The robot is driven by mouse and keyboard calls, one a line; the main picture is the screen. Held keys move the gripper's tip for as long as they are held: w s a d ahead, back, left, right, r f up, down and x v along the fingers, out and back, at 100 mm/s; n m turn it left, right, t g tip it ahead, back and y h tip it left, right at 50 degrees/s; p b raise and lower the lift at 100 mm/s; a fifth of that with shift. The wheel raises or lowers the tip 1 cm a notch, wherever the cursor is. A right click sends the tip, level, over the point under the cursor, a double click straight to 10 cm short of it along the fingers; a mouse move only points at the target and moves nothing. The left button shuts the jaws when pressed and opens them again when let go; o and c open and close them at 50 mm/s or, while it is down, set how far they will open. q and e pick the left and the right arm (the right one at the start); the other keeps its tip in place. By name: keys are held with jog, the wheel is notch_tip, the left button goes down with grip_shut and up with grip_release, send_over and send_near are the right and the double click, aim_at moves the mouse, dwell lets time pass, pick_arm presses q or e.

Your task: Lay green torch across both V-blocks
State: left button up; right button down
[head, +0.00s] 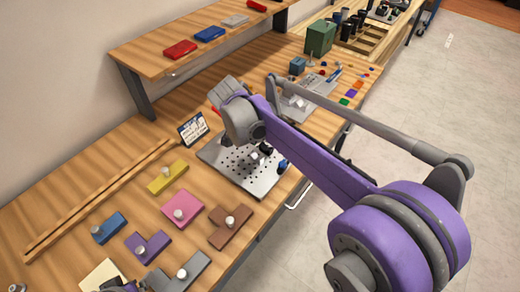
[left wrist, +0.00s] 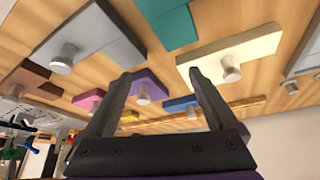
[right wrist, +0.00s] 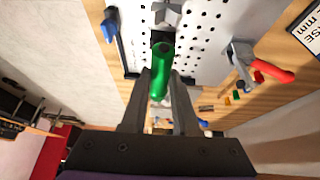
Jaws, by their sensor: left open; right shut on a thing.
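The green torch (right wrist: 160,72) is between the fingers of my right gripper (right wrist: 160,88), which is shut on it. In the right wrist view it points away from the gripper, its far end towards a pale grey notched block (right wrist: 167,15), seemingly a V-block, on the perforated plate (right wrist: 203,25). I cannot tell whether torch and block touch. A second V-block is not clearly visible. In the head view my right arm hides the torch and part of the plate (head: 228,168). My left gripper (left wrist: 162,76) is open and empty, above several flat coloured shapes with knobs.
A red-handled clamp (right wrist: 262,62) stands on the plate's right in the right wrist view, with a blue-handled part (right wrist: 112,30) at its left edge. Flat knobbed shapes, including a pink one (head: 184,209), cover the near bench. A raised shelf (head: 185,55) runs along the wall.

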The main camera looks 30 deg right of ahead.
pick_arm(q)
jog(key=shift+s+f, duration=0.1)
jog(key=shift+f, duration=0.15)
pick_arm(e)
notch_tip(320, 180, down, 7)
jog(key=shift+r, duration=0.15)
pick_arm(q)
jog(key=shift+f, duration=0.1)
jog(key=shift+s+f+b, duration=0.15)
jog(key=shift+f+b, duration=0.25)
jog(key=shift+b, duration=0.1)
pick_arm(e)
jog(key=shift+f, duration=0.6)
jog(key=c, duration=0.7)
grip_release()
